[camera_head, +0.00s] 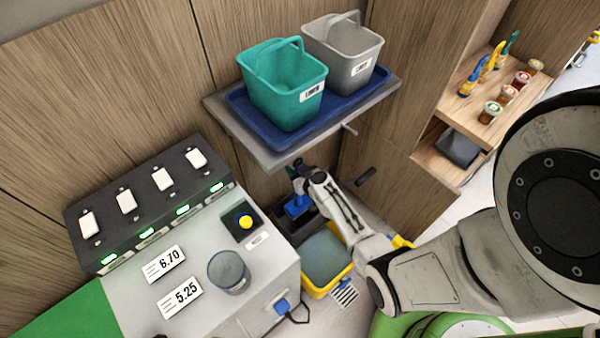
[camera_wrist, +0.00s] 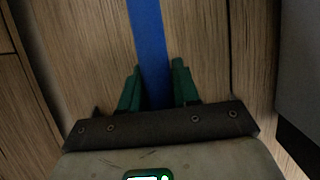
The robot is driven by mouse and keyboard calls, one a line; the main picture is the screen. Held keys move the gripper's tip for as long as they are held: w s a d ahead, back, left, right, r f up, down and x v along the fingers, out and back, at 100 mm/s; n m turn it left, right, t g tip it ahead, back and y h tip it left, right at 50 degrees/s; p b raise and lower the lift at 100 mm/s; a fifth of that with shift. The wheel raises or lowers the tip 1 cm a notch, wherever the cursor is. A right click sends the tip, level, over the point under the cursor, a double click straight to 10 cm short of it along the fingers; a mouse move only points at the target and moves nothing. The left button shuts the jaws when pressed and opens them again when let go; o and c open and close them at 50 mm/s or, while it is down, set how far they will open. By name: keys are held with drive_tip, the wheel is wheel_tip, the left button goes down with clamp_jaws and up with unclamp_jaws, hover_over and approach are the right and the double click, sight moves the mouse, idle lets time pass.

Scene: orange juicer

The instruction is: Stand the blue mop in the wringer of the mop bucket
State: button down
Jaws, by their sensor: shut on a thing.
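The blue mop shows in the wrist view as a straight blue handle (camera_wrist: 150,45) running up out of the picture. My gripper (camera_wrist: 157,84) is shut on this handle, with one green finger on each side. In the head view my gripper (camera_head: 298,168) is low beside the wall, below the shelf. A blue part (camera_head: 297,205) shows just under it; I cannot tell whether it belongs to the mop. The yellow mop bucket (camera_head: 316,290) stands on the floor below, partly behind my arm. A dark part at its back (camera_head: 308,226) looks like the wringer. The mop's head cannot be made out.
A wall shelf (camera_head: 272,160) above my gripper bears a blue tray with a teal bucket (camera_head: 284,88) and a grey bucket (camera_head: 343,50). A grey counter unit (camera_head: 215,265) stands close on the left. A wooden cabinet (camera_head: 445,150) with bottles and jars is at right.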

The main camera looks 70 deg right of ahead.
drive_tip(key=f+b, duration=1)
drive_tip(key=b, duration=0.1)
drive_tip(key=f+b, duration=0.5)
drive_tip(key=b, duration=0.1)
drive_tip(key=shift+w+d+f, duration=0.15)
drive_tip(key=shift+w+f, duration=0.15)
idle(0.5)
drive_tip(key=c, duration=0.7)
unclamp_jaws()
drive_tip(key=shift+c, duration=0.2)
drive_tip(key=shift+f, duration=0.1)
drive_tip(key=p+v, duration=0.2)
drive_tip(key=v, duration=0.9)
